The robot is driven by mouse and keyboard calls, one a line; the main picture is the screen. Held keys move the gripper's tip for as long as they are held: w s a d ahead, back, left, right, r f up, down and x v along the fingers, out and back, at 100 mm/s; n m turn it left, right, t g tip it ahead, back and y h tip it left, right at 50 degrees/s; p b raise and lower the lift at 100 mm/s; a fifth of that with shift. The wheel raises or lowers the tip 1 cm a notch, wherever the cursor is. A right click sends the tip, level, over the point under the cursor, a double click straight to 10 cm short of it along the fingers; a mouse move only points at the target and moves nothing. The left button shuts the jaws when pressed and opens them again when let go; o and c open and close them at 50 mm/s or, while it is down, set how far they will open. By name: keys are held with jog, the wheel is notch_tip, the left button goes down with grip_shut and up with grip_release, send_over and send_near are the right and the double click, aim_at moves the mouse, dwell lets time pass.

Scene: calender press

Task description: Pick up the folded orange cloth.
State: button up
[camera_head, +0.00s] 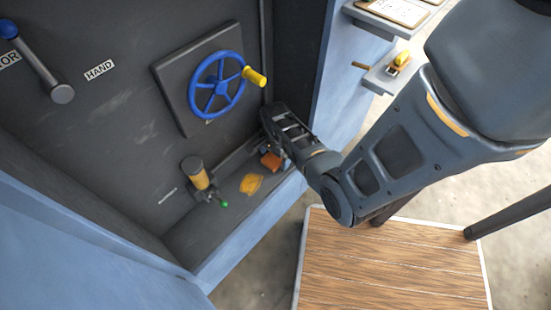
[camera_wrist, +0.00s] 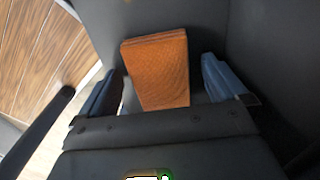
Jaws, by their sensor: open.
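The folded orange cloth (camera_wrist: 158,70) lies between the two blue fingers of my gripper (camera_wrist: 163,90) in the wrist view. Gaps show between the cloth and both fingers, so the gripper is open around it. The cloth's near end is hidden behind the gripper body. In the head view the cloth (camera_head: 271,160) sits at the right end of the dark ledge, beside my gripper (camera_head: 283,162), which partly covers it.
A flat yellow-orange patch (camera_head: 251,184) lies on the ledge (camera_head: 225,215). A yellow cylinder fitting (camera_head: 195,173) with a green tip stands left of it. A blue handwheel (camera_head: 217,84) juts from the dark panel above. A wooden platform (camera_head: 390,265) is below right.

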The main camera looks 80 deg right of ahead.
aim_at(274, 157)
jog(key=c, duration=1.1)
jog(key=shift+r, duration=0.1)
notch_tip(274, 157, up, 10)
jog(key=p, duration=0.2)
jog(key=shift+p, duration=0.35)
jog(key=o, duration=0.4)
jog(key=c, duration=0.3)
jog(key=shift+w, duration=0.1)
jog(key=shift+c, duration=0.2)
